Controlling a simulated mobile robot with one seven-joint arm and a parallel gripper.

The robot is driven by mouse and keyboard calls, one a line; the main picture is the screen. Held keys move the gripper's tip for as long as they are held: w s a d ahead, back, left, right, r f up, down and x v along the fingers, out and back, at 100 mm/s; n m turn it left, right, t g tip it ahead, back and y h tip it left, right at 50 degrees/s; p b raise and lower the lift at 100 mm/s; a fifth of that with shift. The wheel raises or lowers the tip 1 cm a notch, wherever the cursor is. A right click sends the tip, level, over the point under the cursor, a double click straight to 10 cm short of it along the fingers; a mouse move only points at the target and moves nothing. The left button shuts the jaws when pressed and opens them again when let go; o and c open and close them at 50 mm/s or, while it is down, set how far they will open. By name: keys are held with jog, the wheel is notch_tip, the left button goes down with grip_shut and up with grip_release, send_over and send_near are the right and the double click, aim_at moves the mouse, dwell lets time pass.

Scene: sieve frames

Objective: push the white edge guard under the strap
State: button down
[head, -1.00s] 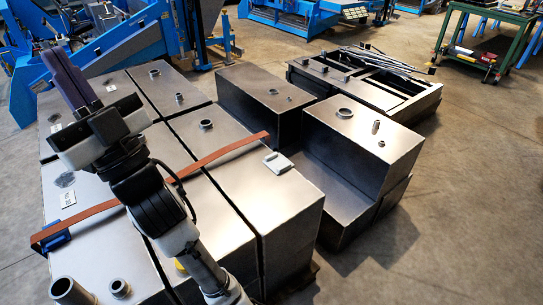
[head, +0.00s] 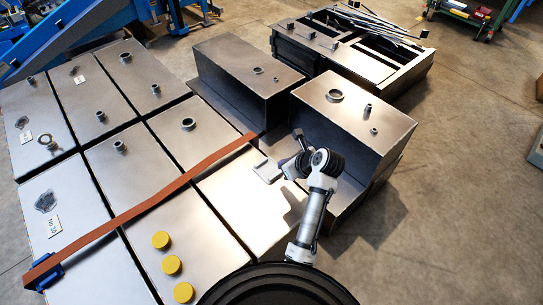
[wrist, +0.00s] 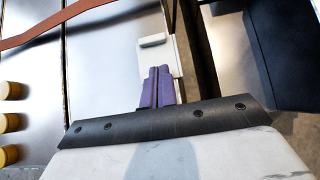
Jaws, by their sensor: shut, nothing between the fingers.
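The white edge guard (head: 267,171) lies on the right edge of the near metal tank, apart from the strap and on its near side. The orange-brown strap (head: 150,205) runs diagonally across the tank tops to that same edge. In the wrist view the guard (wrist: 153,52) is a pale plate with a raised block, and the strap (wrist: 62,20) is at upper left. My gripper (wrist: 159,70) has its purple fingers shut and empty, tips overlapping the guard's near end in the picture. I cannot tell whether they touch it. In the head view my arm partly hides the fingers.
Yellow caps (head: 172,265) stand on the near tank tops, left of my arm. A blue ratchet (head: 48,276) holds the strap's left end. A stepped metal tank (head: 350,120) stands close on the right, across a gap. Open floor (head: 455,190) lies further right.

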aim_at(265, 163)
jog(key=p+x, duration=0.1)
jog(key=x, duration=0.8)
jog(key=shift+w+a+f, duration=0.1)
jog(key=shift+w+f, duration=0.05)
jog(key=shift+w+f, duration=0.1)
